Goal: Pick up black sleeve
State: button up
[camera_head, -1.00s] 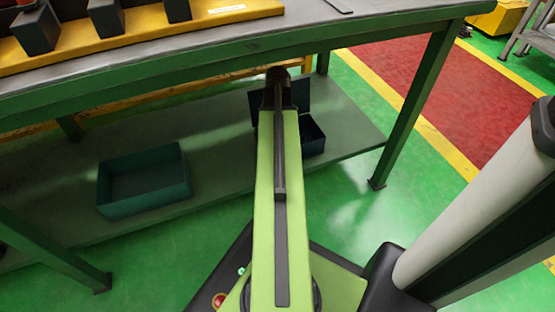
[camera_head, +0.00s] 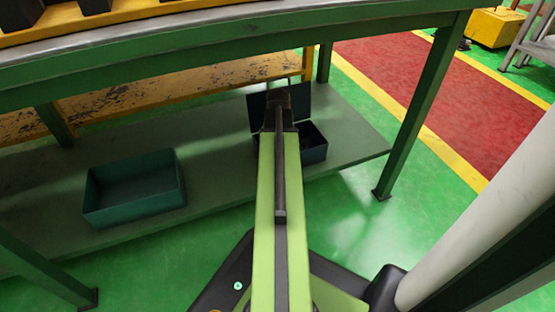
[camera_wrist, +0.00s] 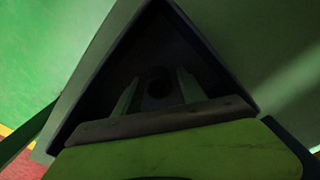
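In the wrist view a dark box interior fills the middle, seen from above. A small round dark shape (camera_wrist: 159,82), perhaps the black sleeve, lies in its shade; it is too dark to be sure. My gripper (camera_wrist: 155,92) shows two thin fingers standing apart on either side of that shape. I cannot tell how far above it they are. In the head view my arm reaches over the dark open box (camera_head: 314,151) on the lower shelf. My fingertips and the box's contents are hidden there behind the arm.
The green bench (camera_head: 230,37) has its top edge above and behind my arm. A teal bin (camera_head: 135,205) stands on the lower shelf (camera_head: 225,195) at left. A bench leg (camera_head: 422,110) stands at right. Green floor is clear around that leg.

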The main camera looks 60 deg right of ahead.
grip_shut()
jog(key=shift+r, duration=0.1)
jog(key=shift+r+p, duration=0.3)
jog(key=shift+p, duration=0.1)
notch_tip(320, 180, up, 4)
jog(key=p, duration=0.3)
jog(key=shift+f+p, duration=0.1)
jog(key=shift+p, duration=0.3)
jog(key=s+d+r+p, duration=0.1)
jog(key=d+r+p, duration=0.1)
jog(key=d, duration=0.1)
jog(key=s+d+r+p, duration=0.1)
jog(key=d+r+p, duration=0.1)
jog(key=d, duration=0.2)
jog(key=s+d+r+p, duration=0.2)
jog(key=d, duration=0.2)
jog(key=shift+r, duration=0.25)
